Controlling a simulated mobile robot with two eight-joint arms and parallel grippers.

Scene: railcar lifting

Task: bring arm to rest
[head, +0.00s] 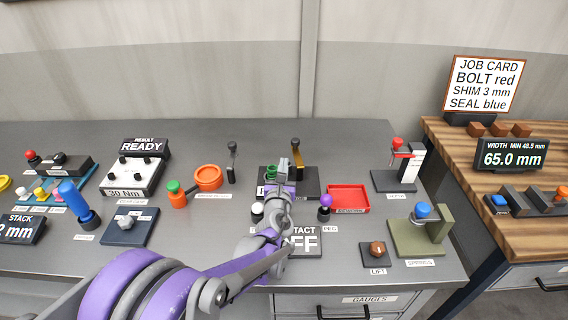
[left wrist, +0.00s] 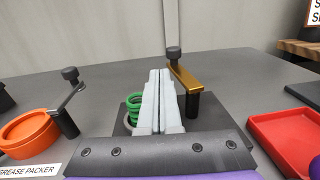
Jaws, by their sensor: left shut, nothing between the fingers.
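My left arm comes in from the lower left in the head view, and its gripper (head: 283,172) is over the middle of the grey bench (head: 100,262). The gripper also shows in the left wrist view (left wrist: 158,78), with its fingers together and nothing between them. Beyond and beside the fingers is a dark fixture (left wrist: 207,112) with a green spring (left wrist: 134,103) on the left and a brass-coloured arm (left wrist: 186,80) on a black post. Whether the fingertips touch the fixture I cannot tell. My right gripper is not in view.
An orange grease packer (head: 208,178) is left of my gripper, a red tray (head: 348,198) right of it. A purple-knobbed peg (head: 326,203) and a lift knob (head: 376,249) stand nearby. A wooden bench (head: 520,238) is at the far right. The back of the grey bench is clear.

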